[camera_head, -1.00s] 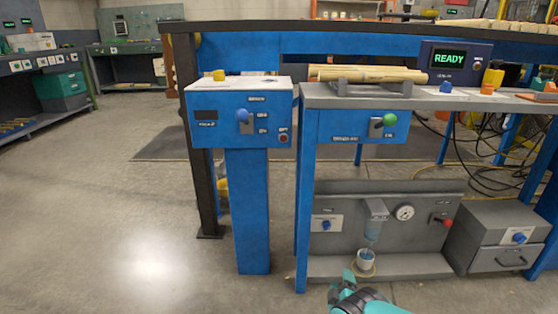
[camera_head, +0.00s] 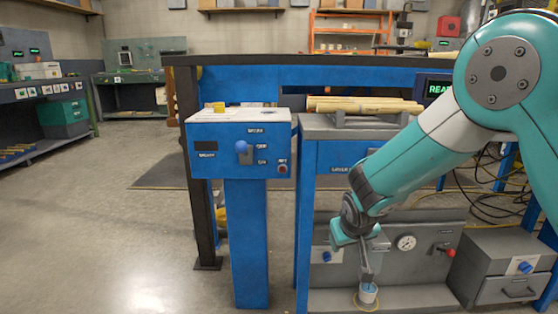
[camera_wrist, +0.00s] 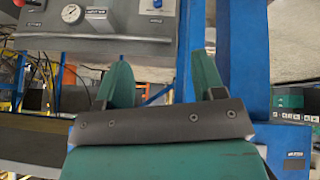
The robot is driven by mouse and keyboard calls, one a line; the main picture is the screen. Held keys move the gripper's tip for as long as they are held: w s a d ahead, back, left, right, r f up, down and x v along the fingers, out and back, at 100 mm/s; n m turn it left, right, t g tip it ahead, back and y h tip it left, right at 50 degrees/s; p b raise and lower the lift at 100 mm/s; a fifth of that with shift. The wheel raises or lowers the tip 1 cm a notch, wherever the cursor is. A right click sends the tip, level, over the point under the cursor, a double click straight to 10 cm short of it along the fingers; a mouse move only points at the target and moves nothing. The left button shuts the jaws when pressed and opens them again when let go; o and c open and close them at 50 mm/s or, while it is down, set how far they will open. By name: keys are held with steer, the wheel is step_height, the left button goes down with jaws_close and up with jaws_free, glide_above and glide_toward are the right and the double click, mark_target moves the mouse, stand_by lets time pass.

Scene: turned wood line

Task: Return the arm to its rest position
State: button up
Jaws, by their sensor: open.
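My teal and grey arm (camera_head: 430,150) comes in from the right in the head view and bends down to the left. My gripper (camera_head: 345,237) hangs at its end, in front of the grey lower panel under the bench. In the wrist view my gripper (camera_wrist: 162,75) shows two teal fingers spread well apart with nothing between them. In the head view the fingers are small and partly hidden by the wrist.
A blue pedestal control box (camera_head: 240,145) stands left of the arm. The grey bench (camera_head: 312,128) carries wooden pieces (camera_head: 365,105). Open floor lies at the left.

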steer(key=s+a+r+n+g+y+p, duration=0.15)
steer(key=s+r, duration=0.35)
steer(key=s, duration=0.6)
steer(key=s+d+r+n+g+y, duration=0.1)
steer(key=s+r+n+g+y, duration=0.15)
steer(key=s+r, duration=0.65)
steer(key=s+a+r+n+g+y, duration=0.1)
steer(key=s+r+g, duration=0.1)
steer(key=s, duration=1.2)
step_height(320, 180, up, 36)
steer(key=p, duration=3.6)
steer(key=shift+w, duration=0.15)
